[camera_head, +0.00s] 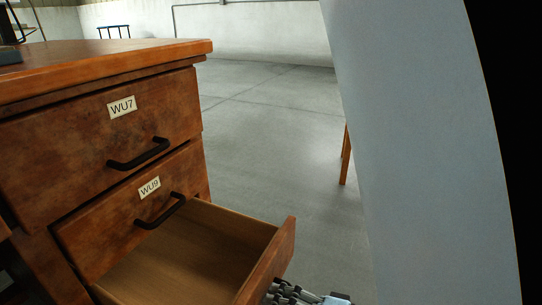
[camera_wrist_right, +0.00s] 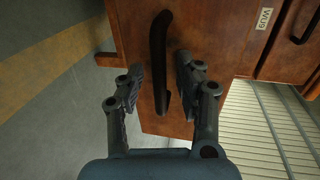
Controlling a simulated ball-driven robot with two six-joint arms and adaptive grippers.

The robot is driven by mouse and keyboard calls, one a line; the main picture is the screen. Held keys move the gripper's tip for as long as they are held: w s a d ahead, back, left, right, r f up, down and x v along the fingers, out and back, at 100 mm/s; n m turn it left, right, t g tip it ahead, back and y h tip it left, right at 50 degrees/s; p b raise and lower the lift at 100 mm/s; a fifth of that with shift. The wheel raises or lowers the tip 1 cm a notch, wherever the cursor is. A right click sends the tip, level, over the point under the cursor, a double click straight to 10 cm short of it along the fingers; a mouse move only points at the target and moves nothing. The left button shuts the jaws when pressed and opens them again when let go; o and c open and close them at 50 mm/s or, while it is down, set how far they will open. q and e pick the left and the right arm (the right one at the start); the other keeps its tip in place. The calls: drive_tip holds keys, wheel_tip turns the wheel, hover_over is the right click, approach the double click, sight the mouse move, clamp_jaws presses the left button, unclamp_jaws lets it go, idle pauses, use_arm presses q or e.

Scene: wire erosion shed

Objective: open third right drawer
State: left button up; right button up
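The third right drawer (camera_head: 185,255), below the drawers labelled WU7 (camera_head: 122,107) and WU9 (camera_head: 149,187), stands pulled out in the head view with its pale inside showing. My right gripper (camera_head: 290,293) is at its front, mostly cut off by the bottom edge. In the right wrist view the right gripper (camera_wrist_right: 160,85) has its fingers apart, one on each side of the dark drawer handle (camera_wrist_right: 158,50). A gap shows between the left finger and the handle; contact on the right is unclear. The wooden drawer front (camera_wrist_right: 205,30) is behind. My left gripper is out of view.
The desk top (camera_head: 100,68) is above the drawers. A wooden leg (camera_head: 345,158) stands farther back. Open grey floor (camera_head: 265,140) lies right of the desk. A slatted pale surface (camera_wrist_right: 265,125) is at right in the wrist view.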

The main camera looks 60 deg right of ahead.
drive_tip(key=v, duration=1.2)
drive_tip(key=shift+s+d, duration=0.1)
